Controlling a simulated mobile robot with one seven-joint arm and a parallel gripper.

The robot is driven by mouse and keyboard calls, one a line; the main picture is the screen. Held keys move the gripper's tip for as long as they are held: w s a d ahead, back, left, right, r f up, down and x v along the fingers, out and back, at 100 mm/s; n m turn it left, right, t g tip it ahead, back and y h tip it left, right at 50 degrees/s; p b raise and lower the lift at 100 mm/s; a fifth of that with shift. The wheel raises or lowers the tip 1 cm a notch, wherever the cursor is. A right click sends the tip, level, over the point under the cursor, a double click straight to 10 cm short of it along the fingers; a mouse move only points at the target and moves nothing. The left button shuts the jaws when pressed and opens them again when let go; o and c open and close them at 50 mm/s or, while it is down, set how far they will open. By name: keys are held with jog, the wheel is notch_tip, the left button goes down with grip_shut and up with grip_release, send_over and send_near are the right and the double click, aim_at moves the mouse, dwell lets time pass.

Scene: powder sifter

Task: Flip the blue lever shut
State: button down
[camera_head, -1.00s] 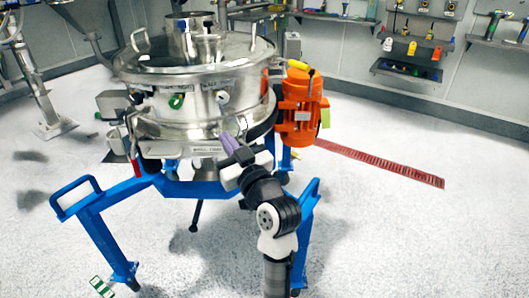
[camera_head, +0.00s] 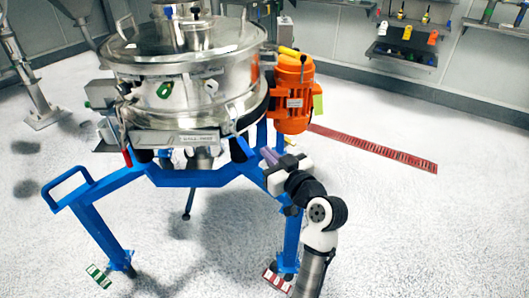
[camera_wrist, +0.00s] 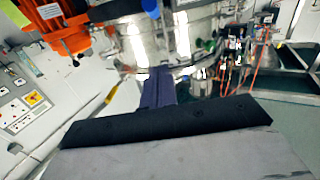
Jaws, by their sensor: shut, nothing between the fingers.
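The steel powder sifter (camera_head: 180,95) stands on a blue frame in the head view. My gripper (camera_head: 268,154) has purple fingers and is shut and empty. In the head view it appears beside the sifter's lower right, below the orange motor and over the top of the right frame leg. In the wrist view the closed purple fingers (camera_wrist: 158,86) point up toward the sifter body (camera_wrist: 155,42). A small blue piece (camera_wrist: 151,8) shows at the top edge there; I cannot tell if it is the blue lever.
The orange motor (camera_head: 292,95) hangs at the sifter's right. The blue frame (camera_head: 92,235) has splayed legs and a loop handle at left. A red floor strip (camera_head: 375,149) runs to the right.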

jog(key=p, duration=0.2)
send_over(252, 154)
jog(key=shift+s, duration=0.15)
notch_tip(252, 154, down, 3)
jog(key=shift+r+p, duration=0.1)
jog(key=shift+p, duration=0.2)
jog(key=shift+w+f, duration=0.25)
jog(key=shift+f, duration=0.3)
jog(key=shift+f, duration=0.15)
jog(key=shift+f+b, duration=0.35)
jog(key=shift+b, duration=0.7)
jog(key=shift+r+b, duration=0.1)
jog(key=shift+b, duration=0.3)
